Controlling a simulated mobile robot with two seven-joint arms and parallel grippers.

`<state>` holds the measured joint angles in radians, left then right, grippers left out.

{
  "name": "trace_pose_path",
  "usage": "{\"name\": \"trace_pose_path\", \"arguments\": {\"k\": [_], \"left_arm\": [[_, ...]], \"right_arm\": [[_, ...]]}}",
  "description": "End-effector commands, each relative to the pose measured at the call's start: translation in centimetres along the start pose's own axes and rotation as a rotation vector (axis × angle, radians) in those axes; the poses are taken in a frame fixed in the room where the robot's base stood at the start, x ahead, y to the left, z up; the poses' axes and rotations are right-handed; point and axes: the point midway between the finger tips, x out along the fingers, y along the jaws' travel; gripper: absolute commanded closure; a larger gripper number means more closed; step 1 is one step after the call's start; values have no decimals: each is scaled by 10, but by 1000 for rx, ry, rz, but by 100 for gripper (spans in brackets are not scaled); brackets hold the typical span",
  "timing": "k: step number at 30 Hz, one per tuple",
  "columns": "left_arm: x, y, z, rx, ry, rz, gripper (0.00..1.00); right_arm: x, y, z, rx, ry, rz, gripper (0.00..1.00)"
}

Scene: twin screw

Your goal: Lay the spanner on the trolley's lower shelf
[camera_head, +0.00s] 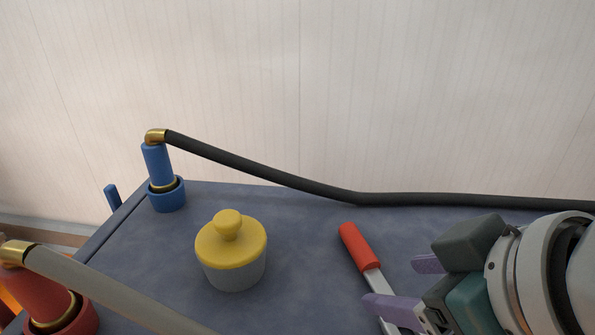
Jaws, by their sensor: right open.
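The spanner has a red handle (359,246) and a grey metal shaft (381,292). It lies on the blue-grey top (310,270) of what looks like the trolley, right of the middle. My right gripper (398,284) comes in from the right, with its purple fingers apart. One finger overlaps the spanner's shaft in the picture, and the other is farther back to the right. I cannot tell whether they touch it. The spanner's far end runs out of the bottom of the picture. The lower shelf is not visible. My left gripper is not in view.
A pot with a yellow knobbed lid (231,246) stands left of the spanner. A blue fitting (158,175) with a black hose (270,178) stands at the back left corner. A red fitting (48,298) with a grey hose (110,290) fills the front left. A wall stands behind.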

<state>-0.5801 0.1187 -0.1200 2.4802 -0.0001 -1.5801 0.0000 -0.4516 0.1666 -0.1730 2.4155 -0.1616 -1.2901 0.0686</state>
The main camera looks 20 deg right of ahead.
Motion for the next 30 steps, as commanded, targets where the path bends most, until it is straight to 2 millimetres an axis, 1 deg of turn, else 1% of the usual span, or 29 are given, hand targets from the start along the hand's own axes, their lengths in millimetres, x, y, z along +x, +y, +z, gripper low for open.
{"name": "trace_pose_path", "arguments": {"k": [1, 2, 3, 5, 6, 8, 9, 11, 12, 14, 15, 17, 18, 19, 20, 21, 23, 24, 25, 26, 27, 29, 30], "left_arm": [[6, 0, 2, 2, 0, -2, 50], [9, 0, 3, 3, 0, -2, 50], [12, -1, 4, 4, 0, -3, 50], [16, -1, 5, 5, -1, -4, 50], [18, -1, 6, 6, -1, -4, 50], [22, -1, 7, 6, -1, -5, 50], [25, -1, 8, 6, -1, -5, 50], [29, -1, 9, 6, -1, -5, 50], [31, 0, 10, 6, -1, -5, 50], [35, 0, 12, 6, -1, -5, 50], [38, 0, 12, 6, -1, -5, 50], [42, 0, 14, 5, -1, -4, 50], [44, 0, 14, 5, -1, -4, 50], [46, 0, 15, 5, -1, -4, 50], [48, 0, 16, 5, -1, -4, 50], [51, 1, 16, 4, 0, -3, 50], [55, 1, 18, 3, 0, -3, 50], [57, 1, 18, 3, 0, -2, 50], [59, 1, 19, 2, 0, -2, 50], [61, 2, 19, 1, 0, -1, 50], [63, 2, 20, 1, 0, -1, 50], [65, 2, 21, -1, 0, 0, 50], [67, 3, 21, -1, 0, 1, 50]], "right_arm": [[8, 9, -41, -27, 164, 53, 30], [8, 14, -69, -46, 276, 85, 30], [3, 18, -108, -80, 433, 123, 30], [-15, 16, -162, -147, 671, 163, 30], [-31, 11, -194, -203, 826, 178, 30], [-60, -5, -232, -307, 1050, 185, 30], [-80, -20, -252, -390, 1192, 178, 30], [-110, -48, -270, -537, 1389, 152, 30], [-126, -69, -275, -649, 1508, 123, 30], [-145, -102, -272, -840, 1658, 61, 30], [-151, -124, -264, -981, 1738, 9, 30], [-152, -153, -245, -1214, 1818, -82, 30], [-145, -168, -228, -1379, 1840, -152, 30], [-136, -177, -215, -1507, 1839, -207, 30], [-126, -182, -201, -1637, 1821, -267, 30], [-108, -185, -182, -1811, 1771, -348, 30], [-76, -176, -155, -2063, 1636, -472, 30], [-53, -163, -139, -2217, 1508, -555, 30], [-37, -149, -129, -2320, 1392, -613, 30], [-23, -133, -120, -2410, 1270, -668, 30], [-6, -108, -110, -2508, 1095, -732, 30], [12, -69, -100, -2606, 831, -810, 30], [19, -44, -94, -2643, 670, -852, 30]]}}
